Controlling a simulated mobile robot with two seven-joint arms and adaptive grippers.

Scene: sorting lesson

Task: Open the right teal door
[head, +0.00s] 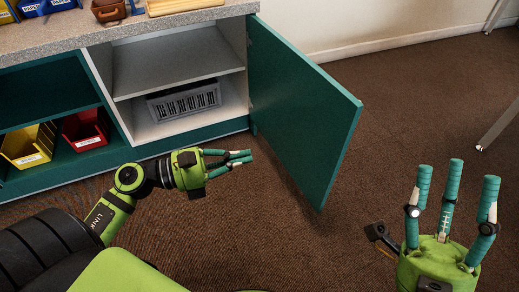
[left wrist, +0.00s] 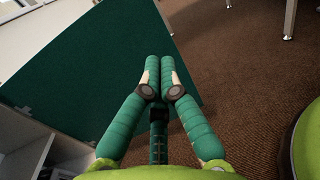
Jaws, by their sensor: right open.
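The right teal door (head: 300,110) stands swung wide open on the right side of the cabinet, its inner face toward me. It also fills much of the left wrist view (left wrist: 85,75). My left gripper (head: 246,156) is in front of the cabinet, left of the door, its fingers pointing right toward the inner face. Its fingers are drawn together with nothing between them, as the left wrist view also shows (left wrist: 158,75). I cannot tell whether they touch the door. My right gripper (head: 455,180) is open, empty and upright at the lower right, apart from the door.
The open compartment (head: 175,65) has a shelf and a grey patterned crate (head: 184,101). Yellow (head: 28,146) and red (head: 85,131) bins sit in the left compartment. The countertop (head: 130,32) holds several trays.

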